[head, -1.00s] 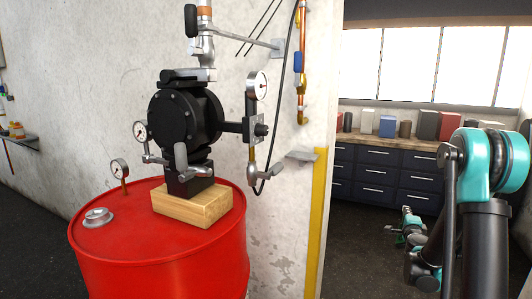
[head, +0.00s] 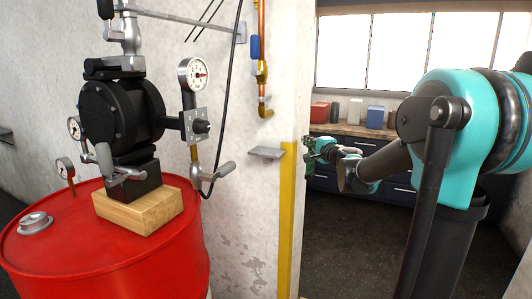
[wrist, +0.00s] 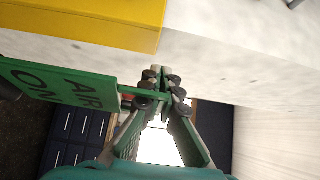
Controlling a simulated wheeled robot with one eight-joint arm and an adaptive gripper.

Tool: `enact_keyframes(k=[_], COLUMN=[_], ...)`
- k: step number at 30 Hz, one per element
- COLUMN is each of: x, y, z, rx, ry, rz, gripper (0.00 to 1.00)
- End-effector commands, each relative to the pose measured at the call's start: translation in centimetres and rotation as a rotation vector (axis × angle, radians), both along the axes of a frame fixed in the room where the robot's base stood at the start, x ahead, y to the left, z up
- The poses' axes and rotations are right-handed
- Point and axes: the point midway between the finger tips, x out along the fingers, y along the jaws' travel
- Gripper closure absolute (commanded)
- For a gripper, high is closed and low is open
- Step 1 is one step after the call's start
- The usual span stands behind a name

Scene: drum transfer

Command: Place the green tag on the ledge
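The green tag (wrist: 62,85), lettered "AIR ON", shows in the wrist view, left of the fingers. My gripper (wrist: 156,88) is shut on its narrow end, and the tag sticks out sideways. In the head view my gripper (head: 311,150) is small, beside the wall's yellow-striped corner; the tag is hard to make out there. The ledge (head: 267,153) is a small grey shelf on the wall, left of the gripper and at about its height in the picture. Its top looks bare. A gap shows between gripper and ledge.
The wall corner with its yellow strip (head: 287,220) stands between ledge and gripper; the strip also shows close by in the wrist view (wrist: 85,22). Left of the ledge are a valve handle (head: 215,172) and black hose. A red drum (head: 110,255) stands at left.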

Motion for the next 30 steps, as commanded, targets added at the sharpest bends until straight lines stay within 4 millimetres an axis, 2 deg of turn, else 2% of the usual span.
enact_keyframes(k=[1, 3, 9, 12, 16, 20, 23, 30], x=[-1.4, -3.2, -8.4, -10.7, -12.5, -12.5, -11.2, -6.8], y=[0.7, 1.7, 4.1, 4.9, 5.6, 6.3, 7.7, 11.6], z=[1.7, 3.8, 9.0, 10.8, 12.1, 12.6, 12.7, 12.6], rx=[0.0, 0.001, 0.004, 0.004, 0.005, 0.005, 0.005, 0.005], ry=[0.0, -0.001, -0.005, -0.007, -0.008, -0.009, -0.009, -0.009], rz=[0.032, 0.077, 0.192, 0.235, 0.269, 0.283, 0.286, 0.286], gripper=[1.0, 1.0, 1.0, 1.0, 1.0, 1.0, 1.0, 1.0])
